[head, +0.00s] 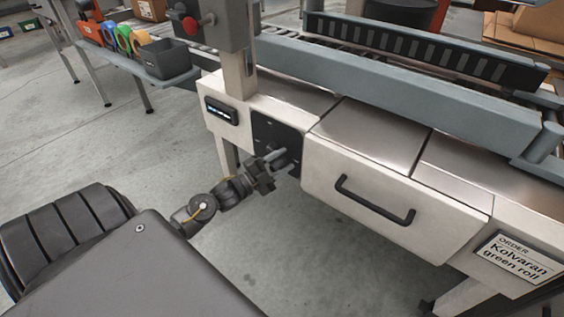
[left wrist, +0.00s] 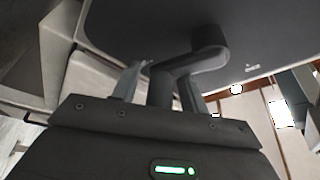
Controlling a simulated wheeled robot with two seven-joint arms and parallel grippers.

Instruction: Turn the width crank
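The width crank (left wrist: 185,62) is dark, with a rounded hub end and a bent arm, on a dark panel; in the head view it is mostly hidden by my gripper. My left gripper (head: 279,161) is at the dark panel (head: 268,128) on the front of the white bench. In the left wrist view its two grey fingers (left wrist: 161,88) stand on either side of the crank's handle. Narrow gaps show beside the handle near the palm; contact at the fingertips is unclear. My right gripper is not in view.
A drawer (head: 385,190) with a black handle is right of the panel. A small display (head: 221,112) is to its left. A post with a red knob (head: 190,25) rises above. A side shelf (head: 150,68) holds a grey bin and coloured rolls. Open floor lies left.

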